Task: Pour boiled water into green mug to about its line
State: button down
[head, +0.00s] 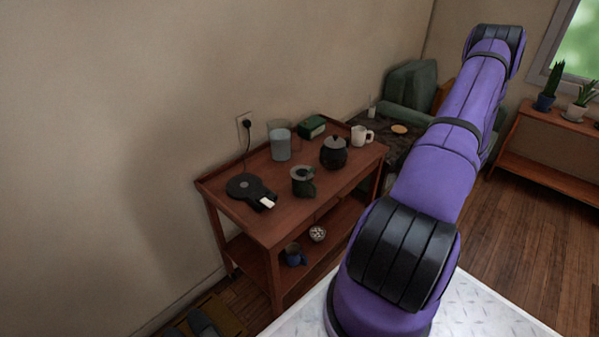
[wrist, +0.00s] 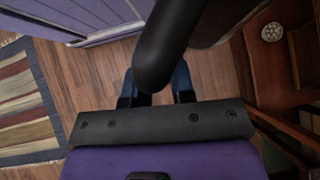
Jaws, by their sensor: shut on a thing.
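My gripper (wrist: 156,88) shows in the wrist view, its two blue fingers on either side of a long black rounded part (wrist: 168,42). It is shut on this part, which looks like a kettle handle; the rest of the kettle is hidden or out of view. In the head view, a black kettle base (head: 243,187) with a white switch lies without a kettle on the table's left end. A dark grey-green mug (head: 303,184) stands to its right near the front edge. Its line and its contents cannot be made out. My gripper is not visible in the head view.
The wooden table (head: 228,200) also holds a clear pitcher (head: 280,144), a green box (head: 312,127), a dark lidded pot (head: 334,154) and a white mug (head: 360,136). Its lower shelf holds a blue mug (head: 293,255) and a small bowl (head: 317,234).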

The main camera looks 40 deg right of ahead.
aim_at(301, 189)
jog(key=i, duration=0.95)
